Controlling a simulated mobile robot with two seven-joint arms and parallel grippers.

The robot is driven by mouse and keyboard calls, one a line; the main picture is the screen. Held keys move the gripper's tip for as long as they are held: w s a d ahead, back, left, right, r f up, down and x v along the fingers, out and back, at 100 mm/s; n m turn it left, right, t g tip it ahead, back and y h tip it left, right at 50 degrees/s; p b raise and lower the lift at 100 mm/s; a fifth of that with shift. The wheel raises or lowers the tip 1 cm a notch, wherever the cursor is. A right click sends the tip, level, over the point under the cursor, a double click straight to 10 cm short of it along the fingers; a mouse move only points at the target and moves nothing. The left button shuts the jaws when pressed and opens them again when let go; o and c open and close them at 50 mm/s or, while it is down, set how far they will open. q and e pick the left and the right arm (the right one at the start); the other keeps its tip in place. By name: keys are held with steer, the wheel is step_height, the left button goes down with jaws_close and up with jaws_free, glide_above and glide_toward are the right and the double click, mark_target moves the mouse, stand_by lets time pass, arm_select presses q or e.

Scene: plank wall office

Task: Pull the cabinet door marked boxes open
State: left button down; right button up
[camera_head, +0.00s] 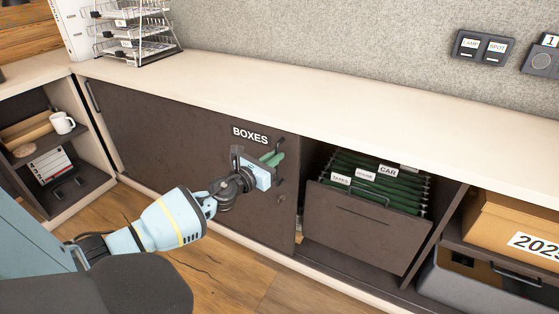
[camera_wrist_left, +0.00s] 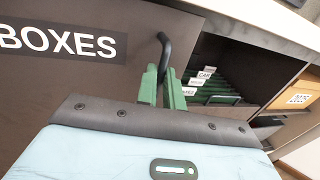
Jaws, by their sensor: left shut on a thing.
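The dark brown cabinet door (camera_head: 150,130) carries a white BOXES label (camera_head: 250,135) near its top right. It looks flush or nearly flush with the cabinet front. Its black bar handle (camera_head: 281,147) is upright near the right edge, and it also shows in the left wrist view (camera_wrist_left: 164,48). My left gripper (camera_head: 275,158) has its green fingers closed on the handle, with the fingertips also visible in the left wrist view (camera_wrist_left: 160,80). The gripper body hides part of the door, and the fingers hide the handle's lower part. My right gripper is out of view.
Right of the door, a file drawer (camera_head: 365,225) with green hanging folders stands pulled out. Farther right is a cardboard box (camera_head: 510,225) on a shelf. A pale countertop (camera_head: 300,105) overhangs the cabinets. Wooden floor (camera_head: 225,265) is clear before the door.

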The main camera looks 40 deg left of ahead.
arm_select(q)
steer(key=shift+s+a+f, duration=0.1)
steer(key=shift+a, duration=0.25)
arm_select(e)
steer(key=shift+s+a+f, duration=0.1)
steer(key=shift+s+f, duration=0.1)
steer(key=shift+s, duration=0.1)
arm_select(q)
steer(key=c, duration=1.6)
jaws_free()
steer(key=shift+o, duration=0.3)
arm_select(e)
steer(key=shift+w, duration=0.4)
arm_select(q)
steer(key=s, duration=0.7)
steer(key=shift+s+d+p, duration=0.35)
steer(key=shift+s, duration=0.05)
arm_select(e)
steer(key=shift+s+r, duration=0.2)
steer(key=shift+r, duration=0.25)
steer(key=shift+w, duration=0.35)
